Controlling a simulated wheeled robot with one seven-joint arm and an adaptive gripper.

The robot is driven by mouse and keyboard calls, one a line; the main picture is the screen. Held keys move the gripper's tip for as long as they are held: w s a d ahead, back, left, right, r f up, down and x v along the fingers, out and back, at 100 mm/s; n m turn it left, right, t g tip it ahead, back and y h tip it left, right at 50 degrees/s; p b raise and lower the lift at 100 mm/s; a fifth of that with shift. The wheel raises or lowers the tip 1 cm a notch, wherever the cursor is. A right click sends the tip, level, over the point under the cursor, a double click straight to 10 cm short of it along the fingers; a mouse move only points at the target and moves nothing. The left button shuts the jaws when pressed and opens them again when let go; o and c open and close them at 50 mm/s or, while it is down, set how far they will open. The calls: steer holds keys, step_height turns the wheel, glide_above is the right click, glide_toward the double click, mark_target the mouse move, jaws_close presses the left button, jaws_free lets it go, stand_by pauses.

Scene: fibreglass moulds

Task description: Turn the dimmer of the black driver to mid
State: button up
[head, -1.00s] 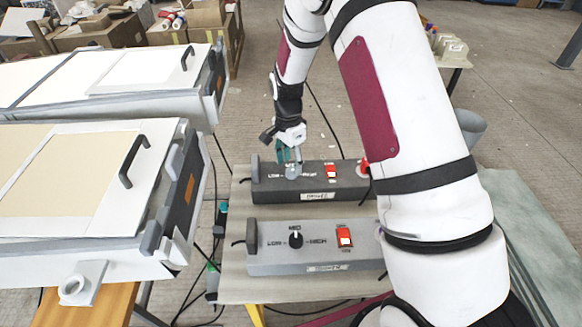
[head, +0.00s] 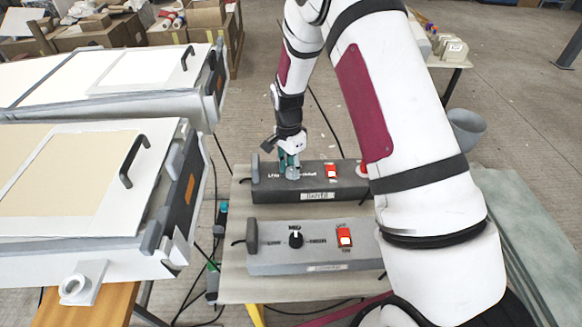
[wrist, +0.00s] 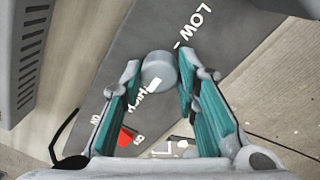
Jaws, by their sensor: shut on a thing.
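The black driver (head: 345,185) is the dark box at the back of the bench, with LOW and HIGH lettering on top. Its round grey dimmer knob (wrist: 158,68) sits between my gripper's fingertips (wrist: 160,66) in the wrist view. My gripper (head: 290,165) points down onto it in the head view, with its teal-padded fingers shut on the knob's sides. LOW is beyond the knob at upper right in the wrist view, HIGH on the near side.
A grey driver (head: 320,255) with a black knob (head: 295,239) and red switch (head: 344,237) stands in front. The black driver's red switch (head: 331,171) is right of my gripper. White moulds (head: 70,190) are on the left. Cables hang beside the bench.

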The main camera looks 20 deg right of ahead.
steer(key=n, duration=0.4)
steer(key=shift+b, duration=0.4)
steer(key=n, duration=0.4)
steer(key=shift+a+n+b, duration=0.1)
steer(key=shift+n+b, duration=0.2)
steer(key=n, duration=0.4)
steer(key=shift+t, duration=0.3)
steer(key=n, duration=0.5)
steer(key=shift+s+b, duration=0.1)
steer(key=shift+b, duration=0.2)
steer(key=o, duration=1.2)
steer(key=shift+c, duration=0.2)
